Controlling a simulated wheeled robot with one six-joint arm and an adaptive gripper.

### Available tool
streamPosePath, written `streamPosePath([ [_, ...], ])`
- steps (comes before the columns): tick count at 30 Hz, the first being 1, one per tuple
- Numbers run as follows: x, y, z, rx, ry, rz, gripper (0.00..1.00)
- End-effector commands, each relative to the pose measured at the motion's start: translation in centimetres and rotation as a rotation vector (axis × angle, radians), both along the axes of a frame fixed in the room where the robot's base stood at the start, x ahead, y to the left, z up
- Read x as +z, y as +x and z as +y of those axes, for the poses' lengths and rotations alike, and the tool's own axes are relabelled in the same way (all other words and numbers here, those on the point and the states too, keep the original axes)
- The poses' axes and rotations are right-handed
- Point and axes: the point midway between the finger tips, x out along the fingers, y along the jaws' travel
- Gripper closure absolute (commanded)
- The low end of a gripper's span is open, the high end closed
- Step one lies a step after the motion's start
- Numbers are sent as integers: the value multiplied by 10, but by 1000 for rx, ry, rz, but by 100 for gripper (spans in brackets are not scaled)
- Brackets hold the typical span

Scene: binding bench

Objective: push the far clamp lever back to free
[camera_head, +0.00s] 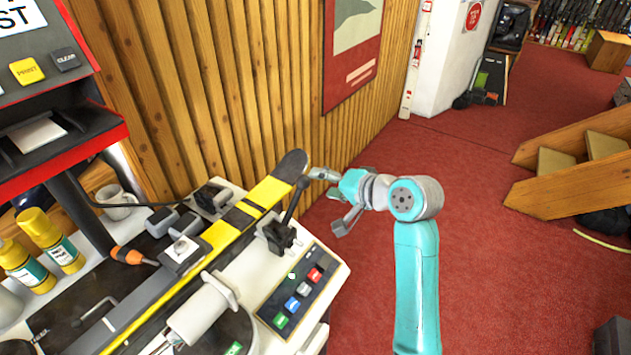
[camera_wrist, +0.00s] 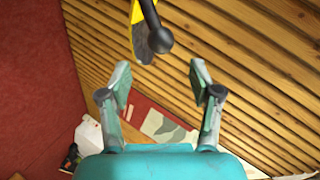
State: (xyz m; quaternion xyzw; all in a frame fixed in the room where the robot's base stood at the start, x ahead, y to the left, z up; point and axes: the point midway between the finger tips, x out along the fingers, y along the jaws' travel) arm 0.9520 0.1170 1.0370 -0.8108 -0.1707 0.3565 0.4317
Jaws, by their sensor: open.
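The far clamp lever (camera_head: 291,206) is a dark rod with a round knob. It rises tilted from a black clamp base (camera_head: 279,236) on the bench, beside the yellow and black ski (camera_head: 240,210). In the wrist view the lever's knob (camera_wrist: 159,41) shows at the top, beyond the fingertips and roughly centred between them. My gripper (camera_head: 325,200) is open and empty, just right of the lever's upper end. Its two spread fingers also show in the wrist view (camera_wrist: 160,72).
A panel of coloured buttons (camera_head: 298,296) lies right of the clamp base. The ski's dark tip (camera_head: 291,166) is close to the knob. A slatted wooden wall (camera_head: 225,90) stands behind the bench. A mug (camera_head: 116,201) and yellow bottles (camera_head: 50,240) stand at left. Red floor is open at right.

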Motion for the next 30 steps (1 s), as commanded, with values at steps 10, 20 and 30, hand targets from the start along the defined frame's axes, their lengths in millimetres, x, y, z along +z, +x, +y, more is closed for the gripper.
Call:
streamPosePath([
  [10, 3, -5, -5, -1, 1, 0, 36],
  [20, 1, -14, -5, 76, -116, -131, 100],
  [30, 1, -45, -6, 315, -563, -615, 100],
])
